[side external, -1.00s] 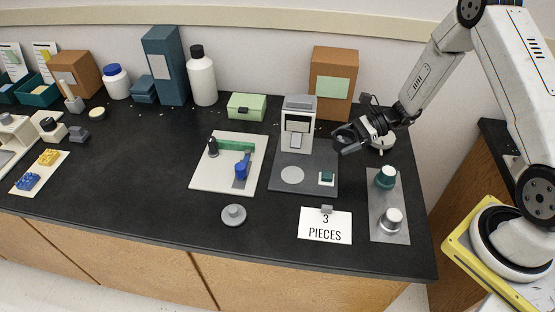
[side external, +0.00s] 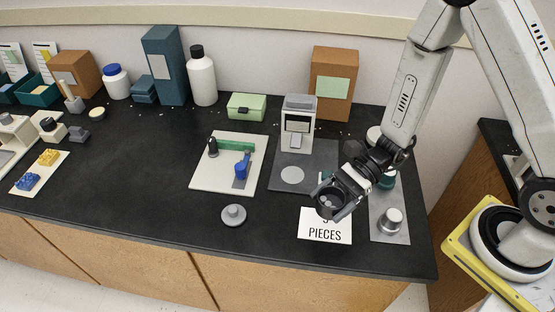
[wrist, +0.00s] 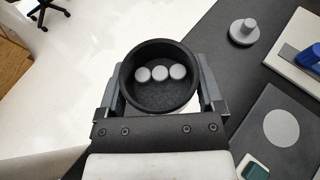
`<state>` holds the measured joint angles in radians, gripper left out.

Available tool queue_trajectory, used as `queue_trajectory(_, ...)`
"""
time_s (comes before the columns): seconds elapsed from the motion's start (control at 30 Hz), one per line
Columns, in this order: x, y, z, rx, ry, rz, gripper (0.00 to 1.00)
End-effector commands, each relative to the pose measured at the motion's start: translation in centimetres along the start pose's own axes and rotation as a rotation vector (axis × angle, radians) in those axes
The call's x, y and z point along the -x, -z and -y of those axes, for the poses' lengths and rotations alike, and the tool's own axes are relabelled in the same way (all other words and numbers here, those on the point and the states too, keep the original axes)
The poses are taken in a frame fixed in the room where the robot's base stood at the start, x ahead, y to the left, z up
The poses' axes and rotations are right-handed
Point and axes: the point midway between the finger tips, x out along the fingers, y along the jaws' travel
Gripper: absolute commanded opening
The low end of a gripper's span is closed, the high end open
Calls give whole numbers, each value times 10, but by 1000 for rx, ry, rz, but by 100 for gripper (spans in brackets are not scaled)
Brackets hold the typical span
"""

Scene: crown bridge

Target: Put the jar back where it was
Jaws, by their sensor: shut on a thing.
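My gripper (side external: 340,208) is shut on a round, open dark jar (side external: 326,202), held by its sides above the card. In the wrist view the jar (wrist: 166,50) sits between the two fingers, its mouth facing the camera. Three small light grey discs (wrist: 160,73) lie in a row inside it. A grey round lid-like disc with a knob (side external: 233,214) lies on the bench left of the card; it also shows in the wrist view (wrist: 243,31). Whether the jar touches the card cannot be told.
A white card (side external: 325,233) reading "PIECES" lies below the gripper, partly covered. A grey plate (side external: 376,228) with a silver knob (side external: 391,220) and a teal-topped piece stands right. A dark mat (side external: 283,186) and a white board (side external: 213,180) lie left.

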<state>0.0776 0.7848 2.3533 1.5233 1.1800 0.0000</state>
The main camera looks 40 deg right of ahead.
Motion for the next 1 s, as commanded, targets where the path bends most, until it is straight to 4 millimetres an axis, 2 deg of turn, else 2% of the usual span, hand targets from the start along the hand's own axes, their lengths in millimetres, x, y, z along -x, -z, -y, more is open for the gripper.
queue_trajectory(0.1,-6,-6,-12,10,-22,-1,0)
queue_trajectory(0.2,-7,-7,-16,13,-28,-2,0)
queue_trajectory(0.47,-10,-6,-13,14,-29,-2,0)
queue_trajectory(0.67,-21,-1,5,14,-29,-2,0)
queue_trajectory(1.0,-47,12,49,14,-29,-2,0)
